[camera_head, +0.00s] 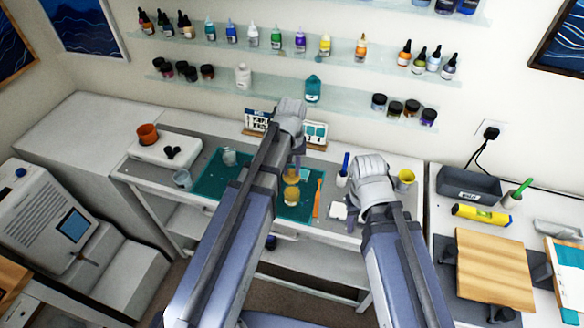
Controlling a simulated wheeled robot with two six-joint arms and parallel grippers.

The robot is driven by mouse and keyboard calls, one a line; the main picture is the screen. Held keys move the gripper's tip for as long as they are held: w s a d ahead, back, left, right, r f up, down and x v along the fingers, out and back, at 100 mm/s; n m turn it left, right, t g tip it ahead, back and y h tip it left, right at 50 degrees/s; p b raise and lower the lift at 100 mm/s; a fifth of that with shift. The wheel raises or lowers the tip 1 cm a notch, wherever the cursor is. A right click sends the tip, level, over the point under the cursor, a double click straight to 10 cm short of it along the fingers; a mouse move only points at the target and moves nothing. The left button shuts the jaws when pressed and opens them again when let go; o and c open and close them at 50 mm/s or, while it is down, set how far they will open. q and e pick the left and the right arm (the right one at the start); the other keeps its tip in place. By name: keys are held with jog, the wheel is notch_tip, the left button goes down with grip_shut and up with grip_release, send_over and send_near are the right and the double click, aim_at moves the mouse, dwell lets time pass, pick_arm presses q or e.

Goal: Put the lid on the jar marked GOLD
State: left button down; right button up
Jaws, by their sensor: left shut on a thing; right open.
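A small jar with gold contents (291,197) stands upright on the teal mat (212,178), on the bench in the middle. Its marking is too small to read. My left gripper (297,160) points down just above and behind it. It is shut on a small yellowish thing (291,175) seen just above the jar in the picture. I cannot tell whether this is the lid, or whether it touches the jar. My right gripper (352,218) is open and empty, low over the bench right of the mat, beside a white pad (338,211).
An orange stick (318,198) lies at the mat's right. Clear cups (182,178) stand to the left, near a white scale (165,150) with an orange cup. Bottle shelves hang behind.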

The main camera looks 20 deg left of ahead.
aim_at(292, 181)
pick_arm(q)
jog(key=shift+d+f+b, duration=0.15)
jog(key=shift+f+b, duration=0.4)
jog(key=shift+f, duration=0.1)
notch_tip(292, 181, down, 5)
jog(key=b, duration=0.4)
jog(key=shift+r+b, duration=0.15)
jog(key=shift+b, duration=0.2)
dwell(0.9)
jog(key=shift+c, duration=0.3)
grip_release()
dwell(0.5)
jog(key=shift+r+p, duration=3.4)
